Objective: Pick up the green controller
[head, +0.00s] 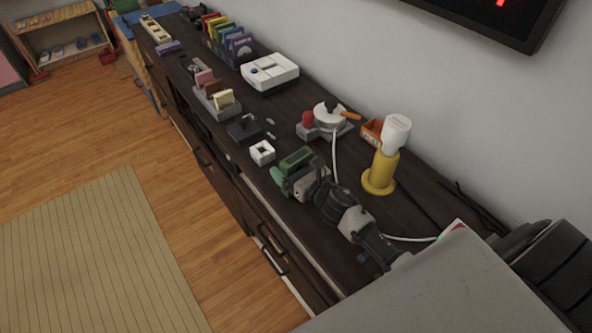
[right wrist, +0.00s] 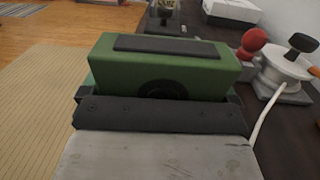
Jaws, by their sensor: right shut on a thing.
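The green controller (head: 296,159) is a boxy green body with a dark strip on top, above the front edge of the dark wooden cabinet. It fills the upper middle of the right wrist view (right wrist: 112,68). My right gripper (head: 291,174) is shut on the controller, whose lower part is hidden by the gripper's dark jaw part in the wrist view. I cannot tell for sure whether the controller touches the cabinet top. My left gripper is not in view.
On the cabinet top (head: 345,267), a white square block (head: 262,153), a grey holder (head: 217,104), a white console (head: 269,72) and a red-knobbed device (head: 308,119) lie beyond the gripper. A yellow stand with a white top (head: 381,170) is close to its right. The wall bounds the right.

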